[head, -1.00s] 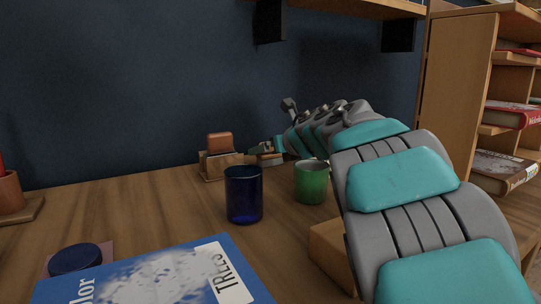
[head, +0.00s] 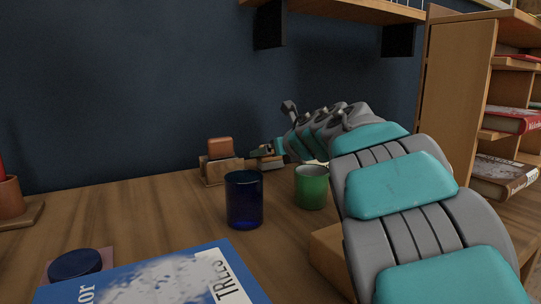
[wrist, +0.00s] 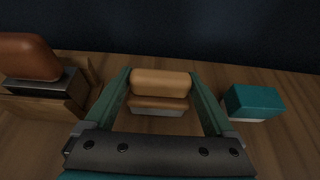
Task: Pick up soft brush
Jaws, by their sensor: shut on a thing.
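The soft brush (wrist: 160,84), a small block with a tan top, a brown band and a pale underside, sits between the two fingers of my gripper (wrist: 161,76) in the wrist view. My gripper is shut on it, one finger along each end. Wood tabletop shows around it; I cannot tell if the brush still touches the table. In the head view my gripper (head: 262,152) is at the back of the table, low down, just right of a wooden holder, and the brush is mostly hidden.
The wooden holder (head: 214,170) with a reddish-brown block stands close left of my gripper. A teal block (wrist: 253,101) lies to its right in the wrist view. A blue cup (head: 244,199) and a green mug (head: 311,187) stand nearer. A blue book (head: 150,280) lies in front.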

